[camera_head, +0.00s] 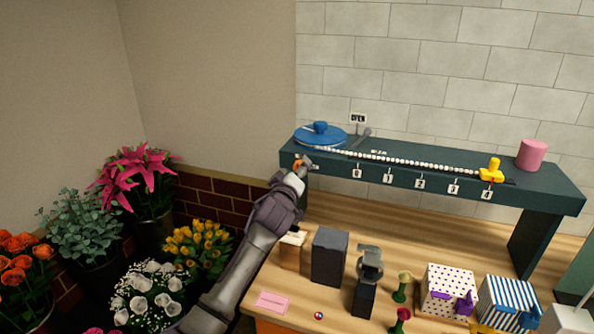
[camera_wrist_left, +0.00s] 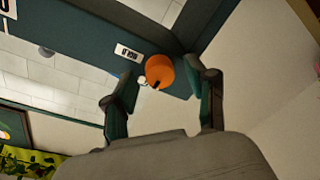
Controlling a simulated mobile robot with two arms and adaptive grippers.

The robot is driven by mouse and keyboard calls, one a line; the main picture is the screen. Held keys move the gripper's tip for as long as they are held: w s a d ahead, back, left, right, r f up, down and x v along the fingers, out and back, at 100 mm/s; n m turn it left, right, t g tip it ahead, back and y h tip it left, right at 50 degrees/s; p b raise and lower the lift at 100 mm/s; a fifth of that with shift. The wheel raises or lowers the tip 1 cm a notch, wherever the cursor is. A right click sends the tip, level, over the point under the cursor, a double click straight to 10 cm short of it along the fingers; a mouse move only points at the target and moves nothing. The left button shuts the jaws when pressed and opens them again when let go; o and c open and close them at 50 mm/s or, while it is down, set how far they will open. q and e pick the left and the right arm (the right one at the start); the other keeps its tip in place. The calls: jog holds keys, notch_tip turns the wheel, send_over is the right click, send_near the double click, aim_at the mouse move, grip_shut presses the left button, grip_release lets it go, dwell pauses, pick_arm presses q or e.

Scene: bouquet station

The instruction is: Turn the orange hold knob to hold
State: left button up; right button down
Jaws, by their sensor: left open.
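The orange hold knob (camera_wrist_left: 160,70) sits on the dark green shelf front in the left wrist view, with a dark mark on its lower edge. A small white label (camera_wrist_left: 128,52) with dark lettering is beside it. In the head view only a bit of the orange knob (camera_head: 297,164) shows at the shelf's left end, mostly covered by my left gripper (camera_head: 303,163). In the left wrist view my left gripper (camera_wrist_left: 166,92) is open, its two fingers on either side of the knob; I cannot tell whether they touch it. My right gripper is not in view.
The green shelf (camera_head: 420,176) carries a blue disc (camera_head: 320,138), a bead row, a yellow slider (camera_head: 490,170) and a pink cylinder (camera_head: 531,154). Below, a dark grey block (camera_head: 329,255) and patterned boxes stand on the wooden table. Potted flowers (camera_head: 145,185) fill the left.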

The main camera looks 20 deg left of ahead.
pick_arm(q)
grip_shut()
jog(key=shift+m, duration=0.4)
jog(key=m, duration=0.9)
jog(key=m+t+h, duration=0.1)
jog(key=m, duration=0.7)
jog(key=shift+f+m+h+b, duration=0.2)
jog(key=shift+m+h+b, duration=0.1)
jog(key=shift+m+b, duration=0.1)
jog(key=shift+m, duration=0.3)
